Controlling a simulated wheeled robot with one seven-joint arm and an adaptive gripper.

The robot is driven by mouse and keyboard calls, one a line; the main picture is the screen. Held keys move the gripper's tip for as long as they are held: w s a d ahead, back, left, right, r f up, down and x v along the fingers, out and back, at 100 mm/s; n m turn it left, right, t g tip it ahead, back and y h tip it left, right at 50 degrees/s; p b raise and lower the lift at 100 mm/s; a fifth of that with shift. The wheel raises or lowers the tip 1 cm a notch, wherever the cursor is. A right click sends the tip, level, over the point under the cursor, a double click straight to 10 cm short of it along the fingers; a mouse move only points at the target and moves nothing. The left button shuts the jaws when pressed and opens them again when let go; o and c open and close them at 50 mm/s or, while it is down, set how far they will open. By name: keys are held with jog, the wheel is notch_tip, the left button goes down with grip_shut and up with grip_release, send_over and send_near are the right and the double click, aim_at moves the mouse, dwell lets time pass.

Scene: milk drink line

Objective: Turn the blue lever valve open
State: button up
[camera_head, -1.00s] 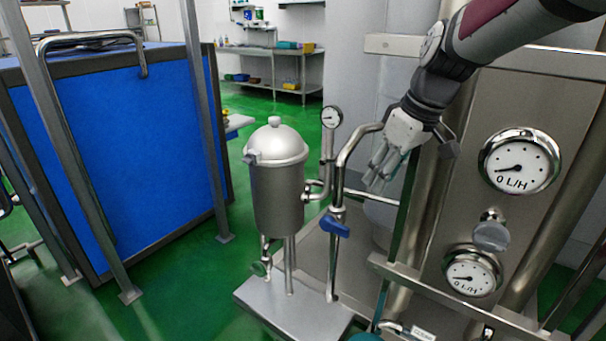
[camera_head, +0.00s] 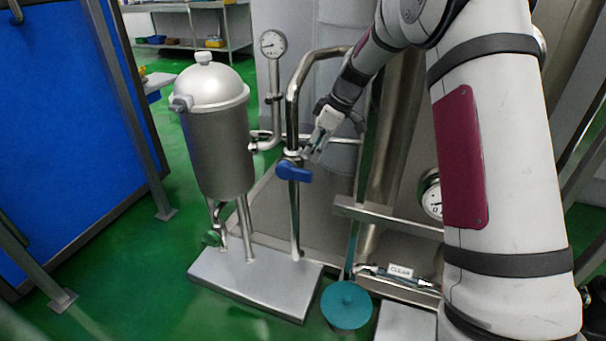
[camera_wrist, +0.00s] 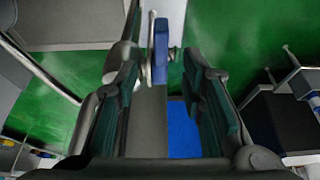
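The blue lever (camera_head: 294,171) sits on a thin vertical steel pipe (camera_head: 295,218) beside the steel vessel and points to the right in the head view. My gripper (camera_head: 315,150) is just above and to the right of the lever there. In the wrist view my gripper (camera_wrist: 164,72) is open, with its two dark green finger pads well apart. The blue lever (camera_wrist: 161,45) shows edge-on between the fingertips, toward their far end. A gap shows on both sides of it, and I cannot tell how deep it lies.
A domed steel vessel (camera_head: 217,130) stands left of the pipe on a steel base (camera_head: 250,285). A pressure gauge (camera_head: 272,44) rises behind. A teal round lid (camera_head: 346,304) is at the lower middle. A steel panel rail (camera_head: 385,218) runs right of my gripper.

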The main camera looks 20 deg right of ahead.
aim_at(304, 170)
jog(key=b+x, duration=0.2)
jog(key=x, duration=0.7)
jog(key=shift+f, duration=0.2)
grip_shut()
